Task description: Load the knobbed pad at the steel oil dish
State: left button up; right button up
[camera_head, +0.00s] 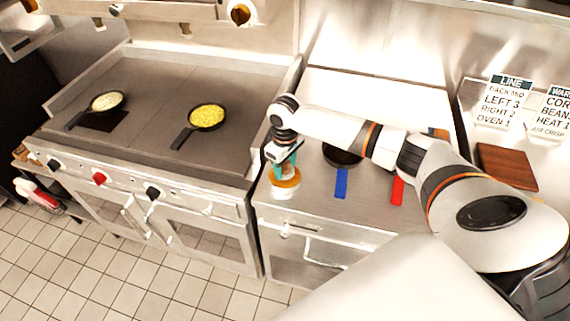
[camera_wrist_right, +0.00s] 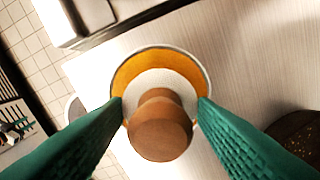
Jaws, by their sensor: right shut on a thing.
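The steel oil dish (camera_head: 284,191), round with amber oil inside, stands near the front left of the steel counter (camera_head: 312,202). It also shows in the right wrist view, with its thin rim (camera_wrist_right: 160,48) around the oil (camera_wrist_right: 128,72). The knobbed pad has a pale round base (camera_wrist_right: 160,78) and a brown wooden knob (camera_wrist_right: 160,130). My right gripper (camera_wrist_right: 160,103), with green fingers, is shut on the knob and points down over the dish. I cannot tell whether the pad touches the oil. My left gripper is not in view.
To the right are a pan with a blue handle (camera_head: 341,183) and a red handle (camera_head: 397,190), its pan hidden by my arm. A griddle (camera_head: 150,85) at left carries two pans (camera_head: 108,101) (camera_head: 207,117) with food. A brown board (camera_head: 507,166) lies at right.

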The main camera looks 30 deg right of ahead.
jog(key=shift+f, duration=0.5)
dwell(0.4)
jog(key=shift+s+f+p, duration=0.1)
jog(key=shift+f+p, duration=0.05)
jog(key=shift+p, duration=0.15)
dwell(2.0)
notch_tip(320, 180, up, 5)
jog(key=p, duration=0.5)
jog(key=shift+p, duration=0.4)
jog(key=shift+r+p, duration=0.7)
jog(key=shift+r, duration=0.45)
jog(key=shift+a, duration=0.1)
